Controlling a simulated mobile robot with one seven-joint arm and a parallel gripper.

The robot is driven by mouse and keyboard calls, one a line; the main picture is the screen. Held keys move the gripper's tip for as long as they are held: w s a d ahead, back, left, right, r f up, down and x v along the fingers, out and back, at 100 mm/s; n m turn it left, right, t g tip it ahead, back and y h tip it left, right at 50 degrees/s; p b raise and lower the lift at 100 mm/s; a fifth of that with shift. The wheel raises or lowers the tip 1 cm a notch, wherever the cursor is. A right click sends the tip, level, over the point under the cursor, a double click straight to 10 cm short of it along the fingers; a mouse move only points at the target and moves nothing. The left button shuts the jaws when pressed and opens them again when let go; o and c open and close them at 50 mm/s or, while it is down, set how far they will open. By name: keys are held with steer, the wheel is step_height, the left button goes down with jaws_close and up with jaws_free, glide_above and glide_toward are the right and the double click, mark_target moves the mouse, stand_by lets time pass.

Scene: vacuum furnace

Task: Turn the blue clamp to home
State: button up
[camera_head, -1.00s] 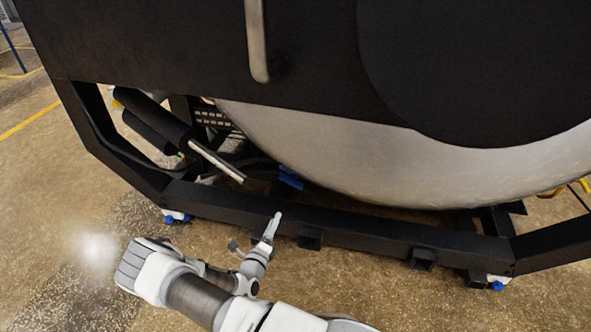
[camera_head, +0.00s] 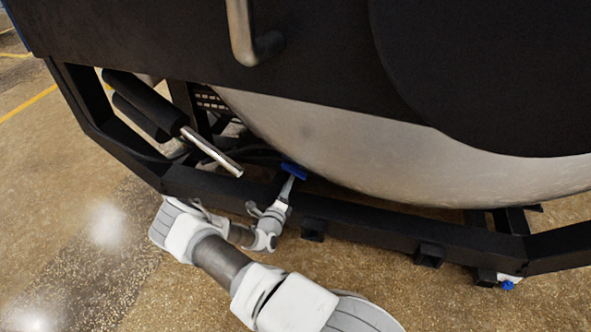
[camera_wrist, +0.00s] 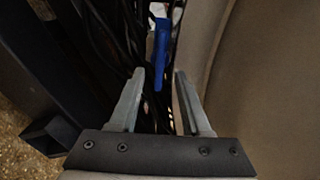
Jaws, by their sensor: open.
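The blue clamp (camera_head: 294,171) is a small blue piece low under the silver curved vessel, just behind the black frame beam. In the wrist view the blue clamp (camera_wrist: 160,52) shows as a narrow upright blue bar, ahead of the gap between my fingers. My gripper (camera_head: 289,183) reaches over the beam, its tip close to the clamp. In the wrist view my gripper (camera_wrist: 158,72) is open with nothing between its fingers. Whether a fingertip touches the clamp cannot be told.
The black frame beam (camera_head: 365,222) runs below my gripper. The silver vessel (camera_head: 330,150) curves close on the right. A silver rod (camera_head: 212,152) on a black cylinder juts out at left. Dark cables (camera_wrist: 100,40) crowd the clamp's left side. The floor in front is clear.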

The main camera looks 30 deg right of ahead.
mark_target(295, 168)
steer(key=b+x, duration=0.3)
steer(key=x, duration=0.7)
jaws_close()
